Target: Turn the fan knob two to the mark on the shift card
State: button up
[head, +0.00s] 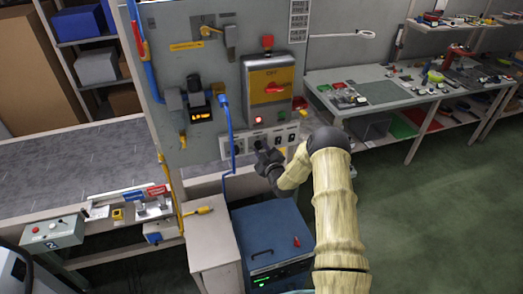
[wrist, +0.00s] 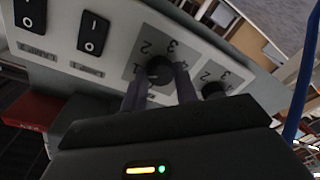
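A light panel strip (head: 240,147) low on the grey wall holds a row of controls. In the wrist view, a round black knob (wrist: 159,69) sits on a grey plate with the marks 1, 2 and 3. My gripper (wrist: 159,82) has a dark finger on either side of this knob, close against it, and looks shut on it. The fingertips partly cover the plate. I cannot read the knob's pointer or which fan it belongs to. In the head view, my gripper (head: 266,160) is at the strip and hides part of it. White printed cards (head: 299,21) hang higher up, too small to read.
A second knob (wrist: 214,90) is just right of the held one, and black rocker switches (wrist: 92,34) are to the left. A blue cable (head: 229,140) hangs close by. A blue cabinet (head: 270,242) stands below. A yellow box with a red switch (head: 271,88) is above.

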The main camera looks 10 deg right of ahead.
jog(key=shift+f+m+b, duration=0.15)
jog(key=shift+m+b, duration=0.15)
jog(key=shift+b, duration=0.5)
jog(key=m+b, duration=0.1)
jog(key=b, duration=0.2)
jog(key=shift+f+m, duration=0.2)
jog(key=shift+m, duration=0.2)
jog(key=m+b, duration=0.3)
jog(key=b, duration=0.2)
jog(key=shift+f+m, duration=0.1)
jog(key=shift+m, duration=0.2)
jog(key=m+b, duration=0.3)
jog(key=b, duration=0.1)
jog(key=shift+a+m+t+b, duration=0.1)
jog(key=shift+m+t+b, duration=0.2)
jog(key=m+b, duration=0.3)
jog(key=m, duration=0.1)
jog(key=shift+h+b, duration=0.3)
jog(key=shift+b, duration=0.05)
jog(key=m+b, duration=0.4)
jog(key=m, duration=0.1)
jog(key=shift+m+h, duration=0.3)
jog(key=shift+m, duration=0.1)
jog(key=m+b, duration=0.1)
jog(key=m, duration=0.1)
jog(key=m+b, duration=0.2)
jog(key=m, duration=0.1)
jog(key=shift+a+r+m+h, duration=0.15)
jog(key=shift+r+m+h, duration=0.15)
jog(key=shift+h, duration=0.1)
